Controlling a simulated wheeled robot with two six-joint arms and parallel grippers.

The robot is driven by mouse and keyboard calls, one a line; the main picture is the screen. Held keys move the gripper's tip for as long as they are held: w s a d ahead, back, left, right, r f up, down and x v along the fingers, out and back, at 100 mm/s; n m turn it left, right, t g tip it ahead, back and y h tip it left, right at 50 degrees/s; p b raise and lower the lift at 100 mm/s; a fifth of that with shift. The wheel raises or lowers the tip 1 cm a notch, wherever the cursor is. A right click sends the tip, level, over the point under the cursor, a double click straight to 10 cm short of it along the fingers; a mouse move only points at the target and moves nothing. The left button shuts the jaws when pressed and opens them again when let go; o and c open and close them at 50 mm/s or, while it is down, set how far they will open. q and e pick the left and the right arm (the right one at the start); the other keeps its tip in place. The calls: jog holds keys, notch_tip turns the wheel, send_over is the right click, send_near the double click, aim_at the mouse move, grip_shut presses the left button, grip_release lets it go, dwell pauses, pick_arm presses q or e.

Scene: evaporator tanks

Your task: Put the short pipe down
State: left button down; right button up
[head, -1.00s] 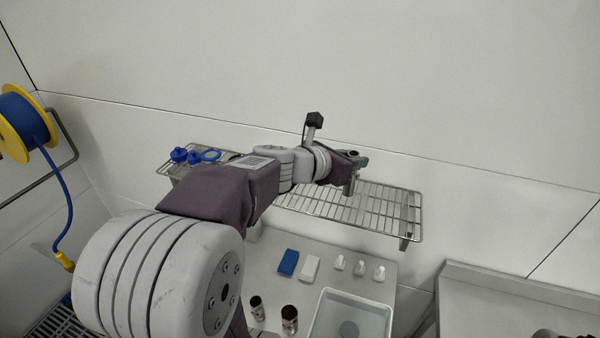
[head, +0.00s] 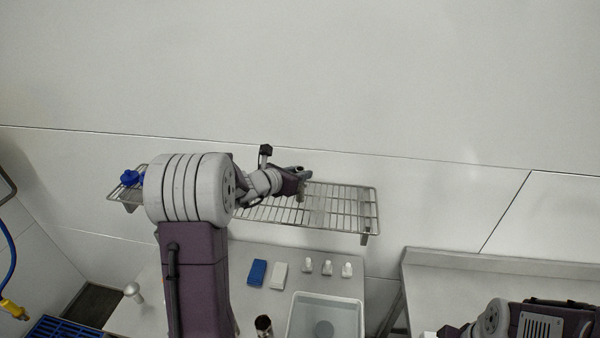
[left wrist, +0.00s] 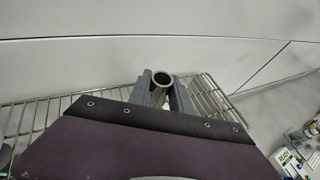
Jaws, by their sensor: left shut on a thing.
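The short pipe (left wrist: 161,84) is a grey metal tube, upright, with its open top ring facing the left wrist camera. My left gripper (left wrist: 160,92) is shut on it, one finger on each side. In the head view my left gripper (head: 303,174) is over the wire shelf (head: 345,208) on the back wall, and the pipe's lower part (head: 300,191) hangs below the fingers. I cannot tell whether its bottom end touches the shelf wires. My right arm shows at the bottom right of the head view; its fingers are not clear.
Blue fittings (head: 130,177) sit at the shelf's left end; the shelf's right part is bare. A counter (head: 470,270) stands at right.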

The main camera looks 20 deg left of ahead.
pick_arm(q)
jog(key=shift+w+a+f, duration=0.1)
jog(key=shift+w+f, duration=0.1)
jog(key=shift+w, duration=0.2)
jog(key=c, duration=1.2)
grip_release()
jog(key=shift+s, duration=0.1)
jog(key=shift+o, duration=0.2)
jog(key=b+v, duration=0.2)
jog(key=v, duration=1)
jog(key=shift+s+r, duration=0.15)
jog(key=shift+s, duration=0.05)
pick_arm(e)
jog(key=shift+w+f, duration=0.15)
jog(key=shift+f, duration=0.8)
jog(key=shift+a, duration=0.1)
